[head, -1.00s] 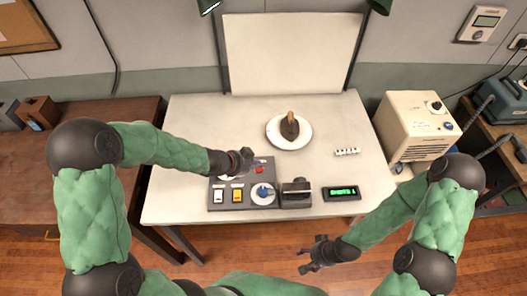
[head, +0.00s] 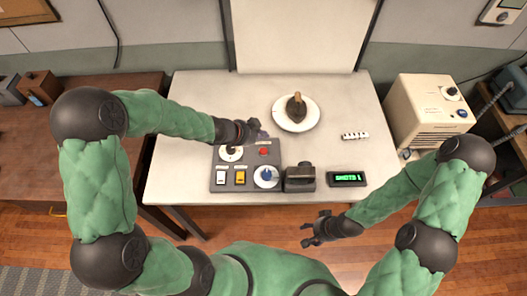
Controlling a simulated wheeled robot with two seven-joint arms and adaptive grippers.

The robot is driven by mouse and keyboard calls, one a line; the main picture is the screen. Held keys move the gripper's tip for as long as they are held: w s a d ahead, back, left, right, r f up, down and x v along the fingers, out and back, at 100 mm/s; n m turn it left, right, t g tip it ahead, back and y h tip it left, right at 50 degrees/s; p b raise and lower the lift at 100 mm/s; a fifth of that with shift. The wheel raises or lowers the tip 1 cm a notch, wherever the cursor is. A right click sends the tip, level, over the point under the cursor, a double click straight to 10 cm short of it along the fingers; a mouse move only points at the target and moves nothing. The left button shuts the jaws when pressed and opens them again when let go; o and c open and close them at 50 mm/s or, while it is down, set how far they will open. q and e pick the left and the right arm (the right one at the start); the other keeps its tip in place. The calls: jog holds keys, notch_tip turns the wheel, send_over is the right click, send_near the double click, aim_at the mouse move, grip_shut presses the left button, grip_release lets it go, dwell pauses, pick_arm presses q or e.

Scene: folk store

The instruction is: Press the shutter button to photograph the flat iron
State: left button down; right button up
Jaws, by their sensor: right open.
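The flat iron (head: 294,108), dark with a brown handle, stands on a round white plate (head: 282,122) on the table. A grey control panel (head: 240,168) at the table's front left carries a red button (head: 264,151), a white dial (head: 231,153), a white switch (head: 222,178), a yellow switch (head: 240,177) and a blue knob (head: 266,175). I cannot read a shutter label. My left gripper (head: 259,131) is just behind the red button, apart from it; its jaw opening is unclear. My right gripper (head: 309,237) is open and empty in front of the table.
A small black camera-like device (head: 299,177) stands right of the panel. A display (head: 348,179) beside it shows green text that seems to read "SHOTS 1". A white backdrop (head: 296,40) stands behind the iron. A small marked strip (head: 355,136) lies right; a cream machine (head: 428,113) stands beyond.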

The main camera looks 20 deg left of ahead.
aim_at(262, 152)
pick_arm(q)
notch_tip(262, 152, down, 7)
jog(key=b, duration=0.6)
jog(key=shift+r, duration=0.1)
jog(key=shift+f+b, duration=0.45)
jog(key=shift+b, duration=0.05)
jog(key=shift+f, duration=0.1)
dwell(0.6)
jog(key=shift+f, duration=0.3)
jog(key=shift+f+b, duration=0.45)
jog(key=shift+b, duration=0.15)
dwell(0.5)
jog(key=shift+r, duration=0.15)
dwell(0.3)
jog(key=shift+r+p, duration=0.7)
jog(key=shift+p, duration=0.2)
notch_tip(262, 152, up, 5)
jog(key=p, duration=0.5)
